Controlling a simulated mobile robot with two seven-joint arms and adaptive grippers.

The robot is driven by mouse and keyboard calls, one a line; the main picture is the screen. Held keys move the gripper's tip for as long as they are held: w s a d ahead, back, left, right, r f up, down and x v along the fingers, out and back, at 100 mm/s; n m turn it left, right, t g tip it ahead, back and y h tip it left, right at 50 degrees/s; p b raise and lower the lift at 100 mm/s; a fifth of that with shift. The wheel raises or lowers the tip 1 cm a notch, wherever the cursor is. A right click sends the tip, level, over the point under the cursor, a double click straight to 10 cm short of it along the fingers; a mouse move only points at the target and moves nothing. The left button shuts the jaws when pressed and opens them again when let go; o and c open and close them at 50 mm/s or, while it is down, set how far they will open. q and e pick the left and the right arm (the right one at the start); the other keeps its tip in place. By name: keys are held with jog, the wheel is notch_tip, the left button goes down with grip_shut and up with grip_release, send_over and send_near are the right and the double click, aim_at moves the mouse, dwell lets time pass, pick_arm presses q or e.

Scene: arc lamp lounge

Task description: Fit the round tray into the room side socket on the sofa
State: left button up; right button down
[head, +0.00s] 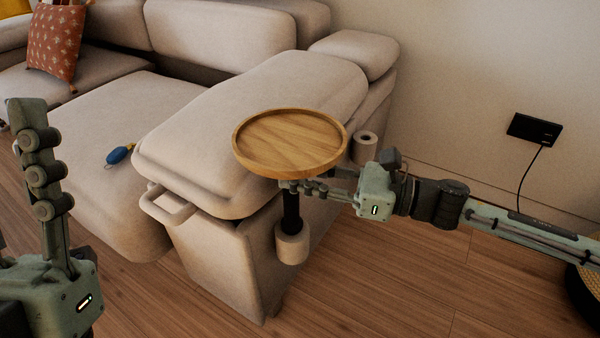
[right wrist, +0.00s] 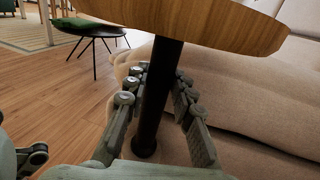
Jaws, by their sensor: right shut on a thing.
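The round wooden tray (head: 291,142) sits level on a black post (head: 291,208) beside the sofa's (head: 205,240) near arm. My right gripper (head: 290,186) is shut on this post just under the tray; the fingers flank the post in the right wrist view (right wrist: 165,95). The room side socket (head: 292,246) is a pale cup on the arm's outer face. The post's lower end meets its top in the head view; I cannot tell whether it is inside. My left gripper (head: 26,108) points up at the left edge, away from the sofa; its finger opening is unclear.
A second pale socket (head: 366,147) sits nearer the wall and looks empty. A loop handle (head: 168,207) sticks out from the sofa arm's front. A blue object (head: 119,154) lies on the seat. Wood floor (head: 380,285) beside the arm is clear.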

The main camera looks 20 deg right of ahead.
jog(key=shift+f+b, duration=0.45)
jog(key=shift+f, duration=0.15)
jog(key=c, duration=1.2)
grip_release()
jog(key=shift+f, duration=0.15)
